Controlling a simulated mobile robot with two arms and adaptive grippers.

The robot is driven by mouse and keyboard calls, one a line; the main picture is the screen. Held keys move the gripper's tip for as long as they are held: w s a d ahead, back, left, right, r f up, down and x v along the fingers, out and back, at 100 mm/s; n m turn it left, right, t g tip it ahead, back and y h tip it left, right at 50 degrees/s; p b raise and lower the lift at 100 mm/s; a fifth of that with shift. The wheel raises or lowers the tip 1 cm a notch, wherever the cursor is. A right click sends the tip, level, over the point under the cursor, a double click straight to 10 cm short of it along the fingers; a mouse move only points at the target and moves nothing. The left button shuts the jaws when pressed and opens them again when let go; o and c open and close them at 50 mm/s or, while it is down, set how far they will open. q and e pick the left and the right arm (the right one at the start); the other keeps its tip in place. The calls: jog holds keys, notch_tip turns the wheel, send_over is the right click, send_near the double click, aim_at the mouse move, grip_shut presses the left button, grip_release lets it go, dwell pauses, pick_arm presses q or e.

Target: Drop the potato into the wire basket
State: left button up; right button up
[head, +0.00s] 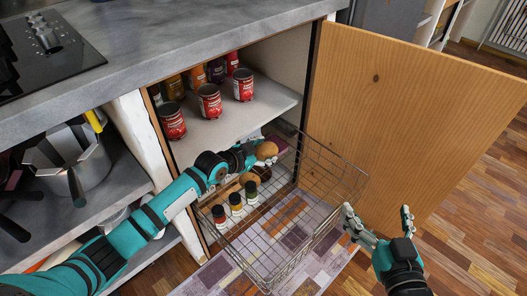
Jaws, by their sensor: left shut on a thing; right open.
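The potato (267,150) is a brown rounded thing at the tip of my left gripper (256,152). My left gripper is shut on it, over the back part of the wire basket (318,240). The basket is pulled out in front of the open cabinet. More brown rounded things (249,179) lie in the basket below the gripper, partly hidden by it. My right gripper (377,214) is open and empty, just right of the basket's front right corner.
Several small jars (235,204) stand in the basket's left side. Red cans (210,102) stand on the cabinet shelf (235,124) above. The open wooden door (405,110) stands behind the basket on the right. A patchwork rug (214,274) lies below. The basket's front right is bare.

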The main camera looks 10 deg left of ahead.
pick_arm(q)
jog(key=shift+f+b, duration=0.75)
jog(key=shift+f, duration=0.15)
pick_arm(e)
notch_tip(320, 180, up, 8)
jog(key=a+t+y, duration=0.1)
jog(key=t, duration=0.4)
jog(key=shift+y, duration=0.3)
jog(key=shift+w+a+f, duration=0.1)
pick_arm(q)
jog(key=o, duration=1.3)
jog(key=shift+f, duration=0.1)
jog(key=shift+o, duration=0.2)
jog(key=v, duration=1.2)
jog(key=shift+d, duration=0.1)
